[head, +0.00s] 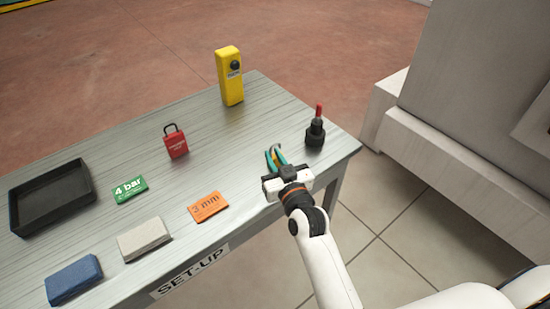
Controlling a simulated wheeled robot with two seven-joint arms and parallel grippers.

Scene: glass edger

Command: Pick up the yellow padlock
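No yellow padlock shows clearly in the head view. A red padlock (177,146) with a dark shackle stands upright on the grey table, left of my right gripper. My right gripper (275,155) is low over the table's right front part, its teal fingers pointing away from me. A small yellowish patch shows at the fingers; I cannot tell what it is, nor whether the fingers are apart or shut. The gripper body hides the table just beneath it. My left gripper is out of view.
On the table (130,205) are a yellow device (230,77), a black base with red handle (315,129), a black tray (51,196), a green "4 bar" card (130,190), an orange "3 mm" card (208,206), a grey block (145,240) and a blue block (74,280).

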